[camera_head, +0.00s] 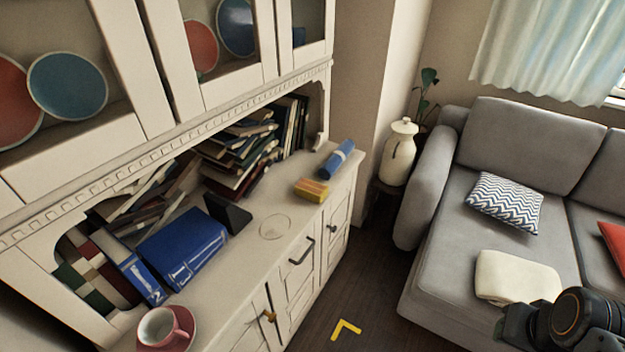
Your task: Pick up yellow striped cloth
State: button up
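A small folded yellow cloth (311,189) with orange-brown parts lies on the cabinet counter, near its front edge towards the right end. Its stripes are too small to make out clearly. It lies apart from the blue rolled cloth (338,158) behind it to the right. Part of my dark arm shows at the bottom right corner, in front of the sofa and well away from the yellow cloth. My gripper's fingers are not in view.
A clear round dish (274,227) sits left of the yellow cloth on the counter (262,254). Blue books (183,250), a pink cup (161,326) and piled books (240,150) stand further left and behind. A grey sofa (440,290) is right; dark floor (365,290) lies between.

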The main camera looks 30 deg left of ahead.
aim_at(311, 190)
jog(key=u, duration=0.55)
jog(key=i, duration=0.85)
jog(key=u, duration=1.3)
jog(key=i, duration=0.4)
jog(key=u, duration=0.4)
